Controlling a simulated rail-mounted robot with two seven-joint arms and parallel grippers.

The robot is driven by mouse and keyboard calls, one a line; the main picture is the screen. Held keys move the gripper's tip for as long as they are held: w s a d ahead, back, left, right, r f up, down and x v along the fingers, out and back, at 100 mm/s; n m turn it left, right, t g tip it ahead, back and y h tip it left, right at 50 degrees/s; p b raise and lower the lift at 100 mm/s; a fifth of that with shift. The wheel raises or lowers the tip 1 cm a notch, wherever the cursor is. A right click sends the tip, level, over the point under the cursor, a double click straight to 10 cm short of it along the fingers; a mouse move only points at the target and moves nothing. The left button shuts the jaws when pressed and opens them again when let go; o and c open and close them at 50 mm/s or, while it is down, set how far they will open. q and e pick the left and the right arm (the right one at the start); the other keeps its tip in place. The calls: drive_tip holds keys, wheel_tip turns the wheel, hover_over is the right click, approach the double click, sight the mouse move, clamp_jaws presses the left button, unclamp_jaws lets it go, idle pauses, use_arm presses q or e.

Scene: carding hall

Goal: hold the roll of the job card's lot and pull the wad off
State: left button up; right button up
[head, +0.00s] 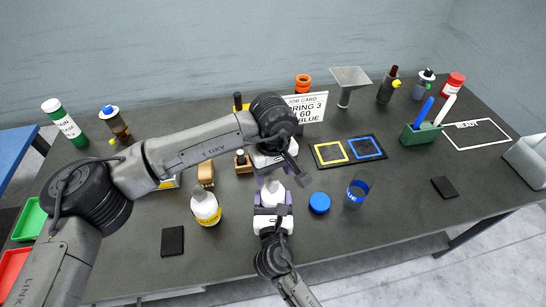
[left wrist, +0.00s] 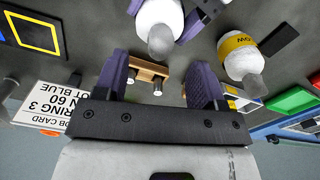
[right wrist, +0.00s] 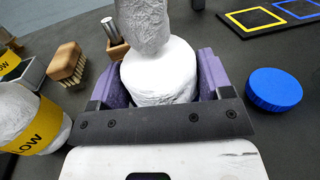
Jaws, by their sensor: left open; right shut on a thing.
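The job card (head: 305,105) stands at the back and reads RING 3, 60 and BLUE; in the left wrist view (left wrist: 42,112) it is upside down. My right gripper (head: 272,197) is shut on a white roll (right wrist: 160,75), upright between its purple fingers; the fingers hide any band on it. A greyish-white wad (right wrist: 145,22) sticks up from the roll's top. My left gripper (left wrist: 160,72) is open and empty, close to the wad, which shows beyond its fingertips (left wrist: 162,42). Another white roll (head: 205,207) with a yellow band stands to the left.
A blue lid (head: 319,203) and a dark blue container (head: 358,190) are on the right. A mat with yellow and blue frames (head: 330,152) lies behind them. A wooden brush (head: 206,175) and a wooden block with metal pegs (left wrist: 150,74) stand close by. The front of the table is mostly clear.

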sight(273, 179)
use_arm(q)
drive_tip(key=shift+f, duration=2.2)
drive_tip(key=shift+c, duration=0.3)
drive_tip(key=c, duration=1.1)
drive_tip(key=shift+r, duration=0.2)
drive_tip(key=shift+r, duration=0.95)
